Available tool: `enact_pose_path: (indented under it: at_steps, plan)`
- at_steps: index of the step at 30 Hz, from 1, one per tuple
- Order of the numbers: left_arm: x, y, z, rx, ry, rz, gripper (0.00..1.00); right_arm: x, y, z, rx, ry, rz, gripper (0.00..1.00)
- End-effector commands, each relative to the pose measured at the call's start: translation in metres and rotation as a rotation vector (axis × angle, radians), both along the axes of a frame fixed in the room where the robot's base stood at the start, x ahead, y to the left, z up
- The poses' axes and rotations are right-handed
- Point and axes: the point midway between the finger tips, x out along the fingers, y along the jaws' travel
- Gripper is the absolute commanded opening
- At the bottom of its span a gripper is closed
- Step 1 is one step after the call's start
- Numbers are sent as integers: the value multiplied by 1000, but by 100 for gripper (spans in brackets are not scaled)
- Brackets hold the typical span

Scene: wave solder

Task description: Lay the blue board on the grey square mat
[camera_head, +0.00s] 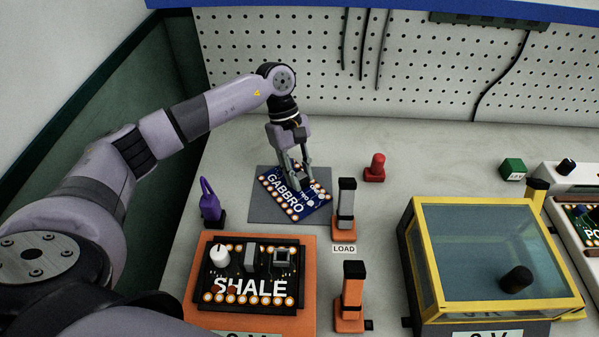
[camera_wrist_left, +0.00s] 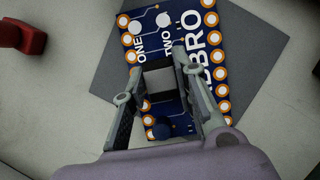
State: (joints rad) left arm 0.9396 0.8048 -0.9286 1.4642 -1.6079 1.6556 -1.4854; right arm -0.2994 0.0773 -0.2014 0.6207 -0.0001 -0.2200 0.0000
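The blue board (camera_head: 293,193), marked GABBRO, is over the grey square mat (camera_head: 262,213), turned slightly against the mat's edges. I cannot tell whether it rests on the mat or hangs just above it. My left gripper (camera_head: 304,183) points down at the board's right part. In the left wrist view, its fingers (camera_wrist_left: 160,78) close on both sides of a dark and grey block standing on the blue board (camera_wrist_left: 150,38). The grey mat (camera_wrist_left: 262,55) shows around the board there. My right gripper is not in view.
A black SHALE board (camera_head: 250,275) sits on an orange mat (camera_head: 190,310) in front. A purple tagged piece (camera_head: 210,205), a red knob (camera_head: 375,168) and two clamp-like posts (camera_head: 345,205) stand close by. A yellow-framed clear box (camera_head: 500,250) is at right.

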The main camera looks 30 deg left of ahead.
Motion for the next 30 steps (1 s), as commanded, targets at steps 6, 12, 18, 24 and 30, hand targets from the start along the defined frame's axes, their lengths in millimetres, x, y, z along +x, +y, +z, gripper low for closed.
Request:
enact_pose_path:
  at_steps: [6,12,18,24,30]
  plan:
    - [0,0,0,0,0,0,42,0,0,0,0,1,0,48]
    - [0,0,0,0,0,0,48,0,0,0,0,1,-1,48]
    - [0,0,0,0,0,0,48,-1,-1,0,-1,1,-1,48]
    - [1,2,4,0,-2,1,48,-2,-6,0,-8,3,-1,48]
    - [8,13,34,0,-5,3,48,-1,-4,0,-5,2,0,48]
